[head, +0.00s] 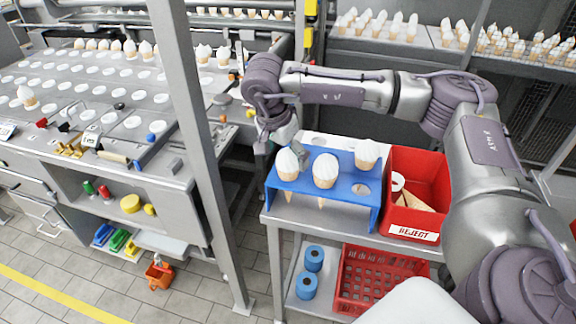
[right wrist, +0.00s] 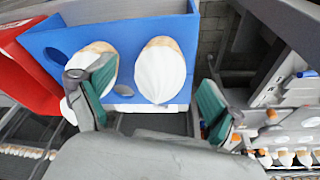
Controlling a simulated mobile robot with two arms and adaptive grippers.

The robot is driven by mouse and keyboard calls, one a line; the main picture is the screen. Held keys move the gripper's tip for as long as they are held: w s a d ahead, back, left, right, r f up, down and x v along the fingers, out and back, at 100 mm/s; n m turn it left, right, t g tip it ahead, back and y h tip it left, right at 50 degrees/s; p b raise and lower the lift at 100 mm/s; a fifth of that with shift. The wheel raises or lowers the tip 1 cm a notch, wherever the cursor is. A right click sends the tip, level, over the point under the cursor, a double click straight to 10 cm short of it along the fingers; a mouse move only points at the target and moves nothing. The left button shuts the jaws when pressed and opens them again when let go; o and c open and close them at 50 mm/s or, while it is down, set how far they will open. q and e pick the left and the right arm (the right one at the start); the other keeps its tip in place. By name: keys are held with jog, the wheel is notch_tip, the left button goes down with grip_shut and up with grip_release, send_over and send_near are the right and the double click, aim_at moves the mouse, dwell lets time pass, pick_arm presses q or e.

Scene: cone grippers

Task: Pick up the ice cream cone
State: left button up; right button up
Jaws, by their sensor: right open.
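A blue rack (head: 340,192) on a small metal table holds three ice cream cones upright, with white tops and tan cones: a left one (head: 288,164), a middle one (head: 325,171) and a back right one (head: 366,154). My right gripper (head: 284,146) is open beside and behind the left cone. In the right wrist view, its fingers (right wrist: 156,92) are spread, with one cone (right wrist: 160,72) showing between them, apart from both. Another cone (right wrist: 97,62) is partly hidden by one finger. My left gripper is not in view.
A red reject bin (head: 412,233) with cone pieces stands right of the rack. A red crate (head: 378,280) and blue rolls (head: 307,287) are on the lower shelf. A grey post (head: 205,150) rises left of the table. A counter with more cones (head: 75,90) is beyond it.

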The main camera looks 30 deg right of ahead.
aim_at(288, 177)
jog(key=x, duration=0.3)
jog(key=shift+w+d+f+p, duration=0.1)
jog(key=shift+d+f+p, duration=0.1)
jog(key=shift+d+p, duration=0.1)
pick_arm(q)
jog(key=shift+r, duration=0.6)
pick_arm(e)
jog(key=shift+a, duration=0.1)
jog(key=shift+c, duration=0.2)
jog(key=c, duration=0.9)
jog(key=shift+o, duration=0.2)
jog(key=shift+r, duration=0.1)
